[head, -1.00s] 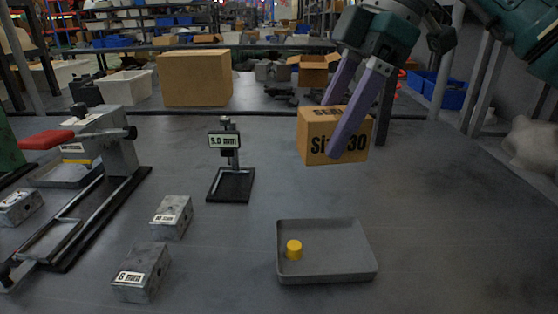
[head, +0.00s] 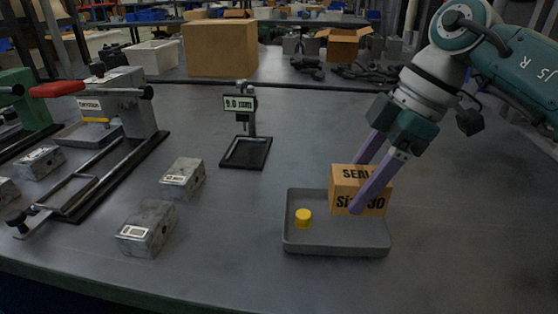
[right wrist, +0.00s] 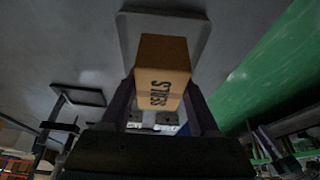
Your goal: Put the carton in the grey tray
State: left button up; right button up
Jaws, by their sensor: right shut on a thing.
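The carton (head: 350,186) is a small brown box with black lettering. It is between the purple fingers of my right gripper (head: 364,184), which is shut on it. In the head view the carton is over the right part of the grey tray (head: 300,244); I cannot tell whether it touches the tray floor. The right wrist view shows the carton (right wrist: 162,72) upright between the fingers, with the tray (right wrist: 128,30) behind it. A yellow cap (head: 303,217) lies in the left part of the tray. My left gripper is not in view.
A gauge stand (head: 244,150) with a display stands behind and left of the tray. Metal blocks (head: 147,228) and a clamp fixture with a red handle (head: 58,89) are at the left. A large cardboard box (head: 222,48) is at the back. The table right of the tray is clear.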

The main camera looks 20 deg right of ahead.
notch_tip(320, 180, down, 4)
jog(key=shift+f+b, duration=0.1)
jog(key=shift+b, duration=0.5)
jog(key=o, duration=1.4)
